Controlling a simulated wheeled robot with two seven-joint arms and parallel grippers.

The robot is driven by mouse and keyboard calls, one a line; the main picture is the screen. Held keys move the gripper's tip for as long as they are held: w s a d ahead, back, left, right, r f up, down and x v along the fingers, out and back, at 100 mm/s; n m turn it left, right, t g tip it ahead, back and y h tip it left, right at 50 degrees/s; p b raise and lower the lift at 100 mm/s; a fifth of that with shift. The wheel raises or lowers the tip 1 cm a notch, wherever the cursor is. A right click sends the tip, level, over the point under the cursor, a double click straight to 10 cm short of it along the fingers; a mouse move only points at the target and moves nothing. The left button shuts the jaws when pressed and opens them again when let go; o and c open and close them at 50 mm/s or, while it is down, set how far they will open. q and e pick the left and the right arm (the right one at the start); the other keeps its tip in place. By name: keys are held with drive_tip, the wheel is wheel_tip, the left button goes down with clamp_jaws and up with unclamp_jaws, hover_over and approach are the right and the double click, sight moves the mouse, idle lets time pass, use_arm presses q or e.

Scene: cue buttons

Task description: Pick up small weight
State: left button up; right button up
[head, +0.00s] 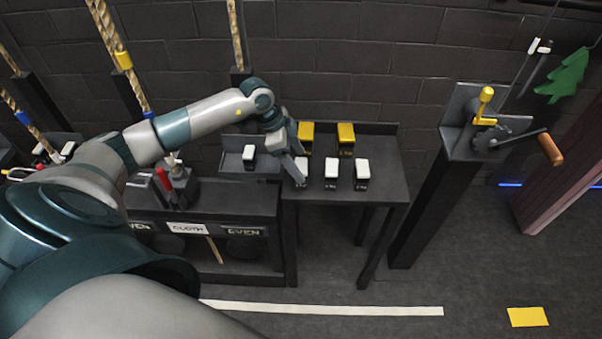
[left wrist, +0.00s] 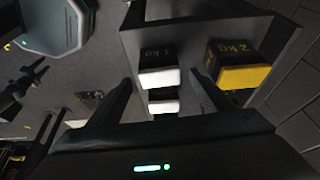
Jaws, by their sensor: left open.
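Small weights are black blocks with white tops. Three stand in a front row on the dark table: a left one (head: 302,164), a middle one (head: 331,170) and a right one (head: 362,172). My left gripper (head: 296,172) is open at the left one and partly covers it. In the left wrist view, a white-topped weight marked 1 kg (left wrist: 160,66) lies ahead between the spread fingers (left wrist: 160,82), with a second white top (left wrist: 164,106) below it. I cannot tell whether the fingers touch anything. My right gripper is not in view.
Two larger yellow-topped weights (head: 346,134) stand behind the row; one shows 2 kg in the left wrist view (left wrist: 242,72). Another white-topped weight (head: 249,152) sits on the lower shelf at left. A crank stand (head: 455,140) is right of the table (head: 388,185).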

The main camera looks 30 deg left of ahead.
use_arm(q)
drive_tip(key=c, duration=1.7)
drive_tip(key=shift+w+r, duration=0.1)
drive_tip(key=shift+w, duration=0.05)
clamp_jaws()
drive_tip(key=shift+r, duration=0.1)
drive_tip(key=shift+r+b, duration=0.45)
drive_tip(key=shift+r, duration=0.25)
drive_tip(key=r, duration=0.1)
drive_tip(key=b, duration=0.1)
drive_tip(key=r, duration=0.1)
drive_tip(key=shift+s+d+r, duration=0.25)
drive_tip(key=shift+r, duration=0.1)
drive_tip(key=s+d+r+b, duration=0.1)
drive_tip(key=s+d+r, duration=0.5)
drive_tip(key=s+d, duration=0.1)
drive_tip(key=shift+s+d+r, duration=0.35)
drive_tip(key=shift+d+r, duration=0.05)
drive_tip(key=shift+d, duration=0.05)
